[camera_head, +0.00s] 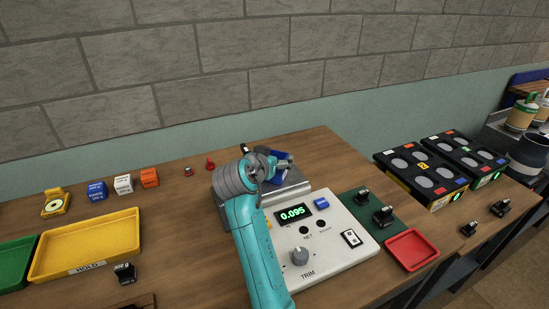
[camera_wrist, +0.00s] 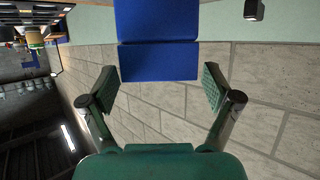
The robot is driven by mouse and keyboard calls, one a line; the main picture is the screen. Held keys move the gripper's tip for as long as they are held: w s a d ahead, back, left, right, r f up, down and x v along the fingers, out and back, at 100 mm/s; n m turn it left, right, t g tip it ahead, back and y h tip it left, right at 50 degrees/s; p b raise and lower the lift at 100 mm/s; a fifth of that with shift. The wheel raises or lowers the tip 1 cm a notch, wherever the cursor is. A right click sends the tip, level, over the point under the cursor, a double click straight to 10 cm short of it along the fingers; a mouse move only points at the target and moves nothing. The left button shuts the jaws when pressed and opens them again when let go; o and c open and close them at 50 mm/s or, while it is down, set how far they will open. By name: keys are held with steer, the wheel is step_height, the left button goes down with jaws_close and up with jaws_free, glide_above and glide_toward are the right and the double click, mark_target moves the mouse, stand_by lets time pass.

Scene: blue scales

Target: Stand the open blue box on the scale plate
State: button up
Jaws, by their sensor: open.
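The open blue box (camera_wrist: 158,62) shows in the wrist view as two blue faces with a dark line between them, just beyond my open fingertips (camera_wrist: 158,88). A gap shows between the box and each finger. In the head view my gripper (camera_head: 268,165) is over the scale's steel plate (camera_head: 292,190) and partly hides the blue box (camera_head: 284,155). The box appears to be at the plate, but its underside is hidden, so contact is not clear. The scale (camera_head: 335,240) has a lit green display (camera_head: 293,213) reading 0.095.
A yellow tray (camera_head: 85,245), a green tray (camera_head: 14,262) and small blue, white and orange blocks (camera_head: 123,184) are on the left. A red tray (camera_head: 412,250) and black weights (camera_head: 383,214) are right of the scale. Black racks (camera_head: 420,175) stand farther right.

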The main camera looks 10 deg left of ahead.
steer(key=v, duration=1.1)
steer(key=shift+s, duration=0.2)
